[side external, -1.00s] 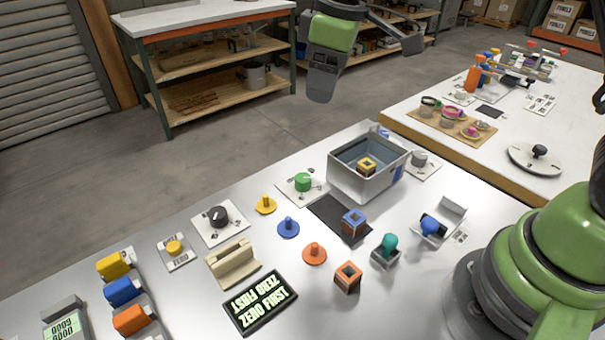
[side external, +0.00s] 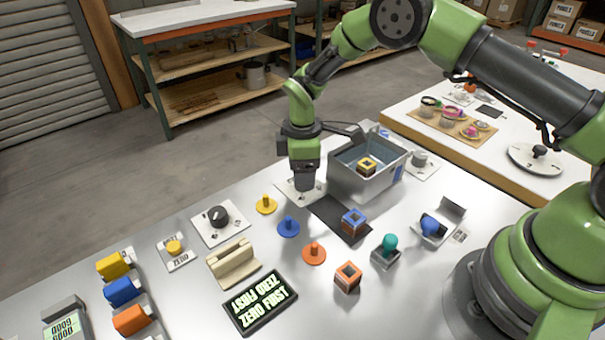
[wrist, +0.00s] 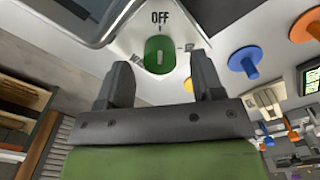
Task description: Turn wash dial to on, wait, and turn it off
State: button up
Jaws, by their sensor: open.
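The green dial (wrist: 160,55) sits on a white plate (side external: 288,190) beside the grey bin. In the wrist view its pale line points up toward the printed "OFF". A label starting "WA" is partly visible at its left, and one at its right is mostly hidden. My gripper (side external: 306,186) hangs over this dial and hides it in the side view. In the wrist view my open gripper (wrist: 161,62) has one finger on each side of the dial. I cannot tell whether the fingers touch it.
The grey bin (side external: 347,184) stands close at the right of the dial. A black dial (side external: 218,215) on its own plate is to the left. A yellow knob piece (side external: 266,204) and a blue one (side external: 288,227) stand nearby.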

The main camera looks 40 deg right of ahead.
jog(key=shift+f, duration=0.75)
jog(key=c, duration=0.9)
